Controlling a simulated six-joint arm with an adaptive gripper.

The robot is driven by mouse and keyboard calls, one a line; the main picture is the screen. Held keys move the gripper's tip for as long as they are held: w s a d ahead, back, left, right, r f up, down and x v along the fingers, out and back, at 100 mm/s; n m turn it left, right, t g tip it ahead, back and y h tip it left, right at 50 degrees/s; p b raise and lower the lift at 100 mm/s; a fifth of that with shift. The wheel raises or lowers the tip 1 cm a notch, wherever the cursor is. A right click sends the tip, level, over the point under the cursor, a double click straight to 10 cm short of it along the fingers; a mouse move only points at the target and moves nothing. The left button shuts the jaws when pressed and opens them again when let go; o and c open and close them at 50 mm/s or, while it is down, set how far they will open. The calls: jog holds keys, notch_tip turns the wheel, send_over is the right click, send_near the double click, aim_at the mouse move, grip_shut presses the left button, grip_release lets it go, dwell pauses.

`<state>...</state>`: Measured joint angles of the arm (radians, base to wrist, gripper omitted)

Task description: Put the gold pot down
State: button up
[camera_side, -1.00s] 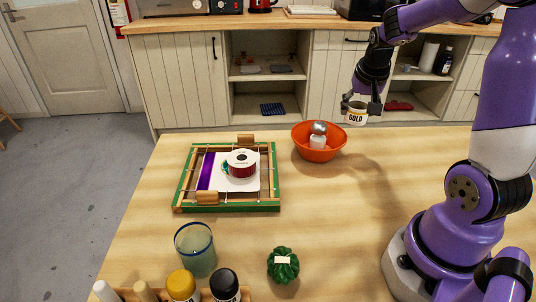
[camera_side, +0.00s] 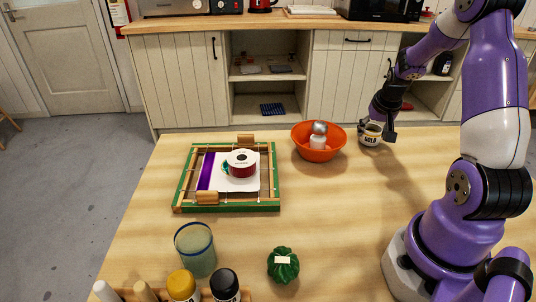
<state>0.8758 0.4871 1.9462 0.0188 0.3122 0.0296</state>
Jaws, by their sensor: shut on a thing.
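The gold pot (camera_side: 370,139) is a small jar with a pale label reading GOLD. It is upright at the back right of the table, just right of the orange bowl. My gripper (camera_side: 377,134) is shut on it from above and behind. The pot's base is at or very near the table top; I cannot tell whether it touches.
The orange bowl (camera_side: 318,153) holds a white jar with a silvery round top (camera_side: 319,134). A glass (camera_side: 196,256), a green lumpy object (camera_side: 283,272) and several bottles stand in front. The table's middle is clear.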

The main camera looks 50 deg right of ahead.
jog(key=shift+f, duration=0.1)
jog(key=o, duration=1.2)
jog(key=shift+r, duration=0.2)
jog(key=v, duration=1.1)
jog(key=a+r+n+t+y, duration=0.1)
jog(key=a+n, duration=0.2)
jog(key=a, duration=0.6)
jog(key=s+a+r+n+t+y, duration=0.1)
jog(key=a+n, duration=0.3)
jog(key=a, duration=0.4)
jog(key=a+r+n+y, duration=0.1)
jog(key=a+r+n, duration=0.2)
jog(key=a, duration=0.6)
jog(key=shift+s+a+t+y, duration=0.3)
jog(key=shift+t, duration=0.1)
